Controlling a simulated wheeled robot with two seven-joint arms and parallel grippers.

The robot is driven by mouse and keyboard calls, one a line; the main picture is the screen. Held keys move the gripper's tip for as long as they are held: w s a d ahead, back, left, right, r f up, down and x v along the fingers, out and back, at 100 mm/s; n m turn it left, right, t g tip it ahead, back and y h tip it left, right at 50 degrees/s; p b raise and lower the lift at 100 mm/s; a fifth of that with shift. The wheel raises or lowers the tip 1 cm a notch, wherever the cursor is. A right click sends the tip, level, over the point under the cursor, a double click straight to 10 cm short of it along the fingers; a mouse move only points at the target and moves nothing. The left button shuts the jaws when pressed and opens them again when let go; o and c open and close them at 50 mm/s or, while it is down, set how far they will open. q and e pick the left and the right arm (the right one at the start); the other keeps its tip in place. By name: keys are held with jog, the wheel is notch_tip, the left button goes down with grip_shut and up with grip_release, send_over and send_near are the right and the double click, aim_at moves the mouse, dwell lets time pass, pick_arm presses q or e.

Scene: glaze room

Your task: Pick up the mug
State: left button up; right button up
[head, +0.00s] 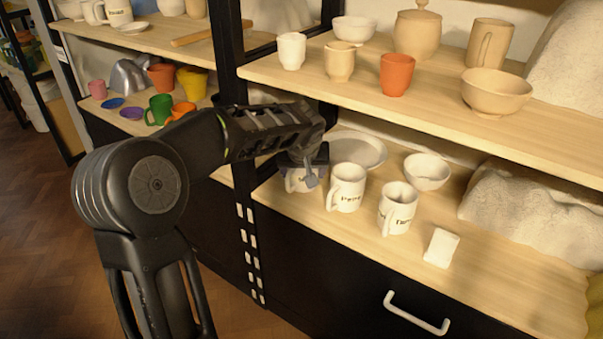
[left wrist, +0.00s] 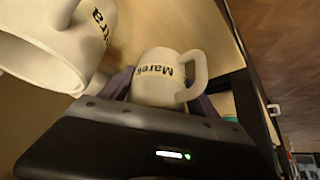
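A white mug marked "Marek" (left wrist: 155,80) shows in the left wrist view with its handle to the right. In the head view the same mug (head: 296,182) stands on the lower shelf, partly hidden by my left gripper. My left gripper (head: 312,168) is at this mug, with a finger (left wrist: 116,84) on one side and a finger (left wrist: 203,106) on the other. I cannot tell whether the fingers press on it. A second lettered white mug (head: 347,190) is just right of it, also large at the left of the wrist view (left wrist: 50,45). My right gripper is not in view.
A third white lettered mug (head: 397,210), a white block (head: 441,248) and a small bowl (head: 427,172) are farther right. A wide bowl (head: 358,150) is behind. The upper shelf (head: 430,112) overhangs, and a black post (head: 228,60) is at left.

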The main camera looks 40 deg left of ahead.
pick_arm(q)
jog(key=c, duration=1.1)
jog(key=shift+r, duration=0.1)
jog(key=shift+c, duration=0.2)
jog(key=shift+r+p, duration=0.3)
jog(key=shift+p, duration=0.05)
jog(key=s+p, duration=0.3)
jog(key=s, duration=1.5)
jog(key=shift+d, duration=0.2)
jog(key=shift+f, duration=0.1)
